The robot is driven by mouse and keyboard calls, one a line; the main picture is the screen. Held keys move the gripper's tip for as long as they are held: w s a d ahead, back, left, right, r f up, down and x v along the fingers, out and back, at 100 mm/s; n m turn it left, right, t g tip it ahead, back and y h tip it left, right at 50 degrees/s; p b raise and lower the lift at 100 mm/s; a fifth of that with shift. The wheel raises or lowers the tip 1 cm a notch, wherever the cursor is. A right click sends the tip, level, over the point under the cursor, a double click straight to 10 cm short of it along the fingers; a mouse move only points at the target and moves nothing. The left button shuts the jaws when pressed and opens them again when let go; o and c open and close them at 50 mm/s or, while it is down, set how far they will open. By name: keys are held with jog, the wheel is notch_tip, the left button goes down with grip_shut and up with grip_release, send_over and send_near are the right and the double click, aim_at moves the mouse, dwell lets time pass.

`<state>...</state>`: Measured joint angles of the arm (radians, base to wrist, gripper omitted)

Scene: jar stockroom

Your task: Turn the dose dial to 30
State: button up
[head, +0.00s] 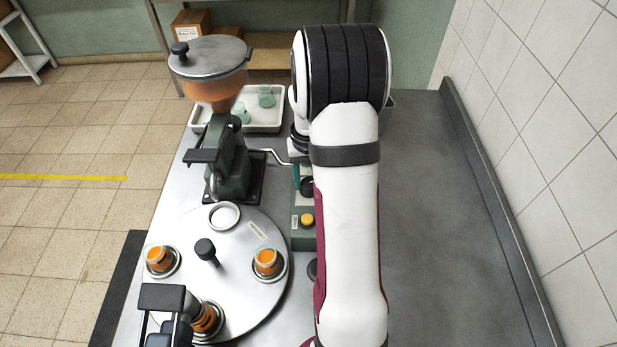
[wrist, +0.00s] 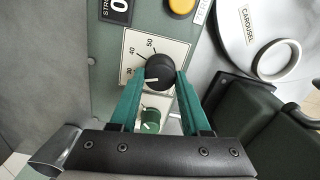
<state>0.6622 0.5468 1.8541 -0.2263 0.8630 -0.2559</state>
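The black dose dial (wrist: 160,72) sits on a white scale plate (wrist: 168,44) marked 30, 40 and 50 in the wrist view. Its white pointer line points left, close to the 30; the exact alignment is hard to read. My gripper (wrist: 160,78) has its two teal fingers on opposite sides of the dial. They appear closed against its edges. In the head view the dial (head: 308,186) shows on the green control box (head: 303,240), partly hidden by my arm.
A green knob (wrist: 151,121) lies between my fingers, nearer my palm. An orange button (head: 307,220) is on the box. Left stand the carousel (head: 235,290) with orange jars, and a hopper machine (head: 228,160) with a crank. The grey counter on the right (head: 440,230) is clear.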

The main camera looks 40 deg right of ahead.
jog(key=o, duration=0.4)
notch_tip(320, 180, up, 16)
jog(key=shift+f, duration=0.1)
dwell(0.4)
jog(key=s+a+r, duration=0.1)
jog(key=s+a, duration=0.1)
jog(key=a, duration=0.5)
jog(key=s+a+r, duration=0.1)
jog(key=s+a, duration=0.1)
jog(key=a, duration=0.5)
jog(key=shift+n+y, duration=0.8)
jog(key=shift+y, duration=0.1)
jog(key=s+a+f, duration=0.1)
jog(key=s+a, duration=0.3)
jog(key=s+a+f, duration=0.2)
jog(key=s+a, duration=0.3)
jog(key=s+a+f, duration=0.2)
jog(key=s+a, duration=0.2)
jog(key=s, duration=0.1)
jog(key=shift+s+a, duration=0.1)
jog(key=shift+a, duration=0.2)
